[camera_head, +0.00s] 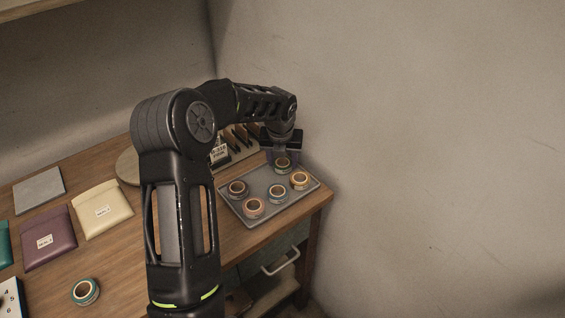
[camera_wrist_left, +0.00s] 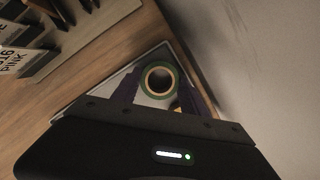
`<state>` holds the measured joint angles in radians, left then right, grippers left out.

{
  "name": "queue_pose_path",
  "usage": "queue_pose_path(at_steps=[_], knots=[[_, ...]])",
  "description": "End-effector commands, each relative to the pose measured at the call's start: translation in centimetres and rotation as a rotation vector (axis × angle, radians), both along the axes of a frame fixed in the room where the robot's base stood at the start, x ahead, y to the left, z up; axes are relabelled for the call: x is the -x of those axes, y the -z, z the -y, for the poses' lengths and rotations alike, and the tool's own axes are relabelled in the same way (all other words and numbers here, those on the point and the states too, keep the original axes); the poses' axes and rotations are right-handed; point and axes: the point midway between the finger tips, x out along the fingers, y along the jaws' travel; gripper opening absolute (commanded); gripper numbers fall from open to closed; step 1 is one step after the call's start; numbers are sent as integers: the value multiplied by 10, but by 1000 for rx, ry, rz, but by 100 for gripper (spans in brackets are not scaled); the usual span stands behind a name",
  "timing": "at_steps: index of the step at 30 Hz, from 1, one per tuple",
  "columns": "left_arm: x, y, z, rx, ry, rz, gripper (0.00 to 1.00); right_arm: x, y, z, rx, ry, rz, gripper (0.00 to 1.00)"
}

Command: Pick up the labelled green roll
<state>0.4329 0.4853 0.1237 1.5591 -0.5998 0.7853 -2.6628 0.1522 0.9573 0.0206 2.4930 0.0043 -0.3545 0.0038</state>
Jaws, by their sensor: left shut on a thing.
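The green roll (camera_head: 283,167) is at the far end of the grey tray (camera_head: 239,219). My left gripper (camera_head: 282,157) is right at it, reaching down from above. In the left wrist view the green roll (camera_wrist_left: 160,80) shows as a green ring with a pale inner edge, between the two dark fingers. My left gripper (camera_wrist_left: 162,95) is shut on it. I cannot tell whether the roll is lifted off the tray. Its label cannot be read. My right gripper is not in view.
The tray also holds a brown roll (camera_head: 238,188), a pink roll (camera_head: 254,207), a whitish roll (camera_head: 277,193) and an orange roll (camera_head: 300,180). A teal roll (camera_head: 85,291) lies on the wooden table (camera_head: 120,255). Purple (camera_head: 47,238) and cream (camera_head: 102,209) pouches lie left. A wall stands right.

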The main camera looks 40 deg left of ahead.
Motion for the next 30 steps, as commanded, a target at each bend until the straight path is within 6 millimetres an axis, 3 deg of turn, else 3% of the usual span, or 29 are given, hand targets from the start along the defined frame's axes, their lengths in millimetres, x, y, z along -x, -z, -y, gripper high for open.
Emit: queue_pose_path(at_steps=[5,18,30], knots=[[-1,-14,-1,-2,0,4,13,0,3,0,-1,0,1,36],[-1,-91,0,-2,0,1,13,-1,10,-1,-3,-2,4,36],[0,-100,0,-1,0,0,13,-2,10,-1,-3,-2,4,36]])
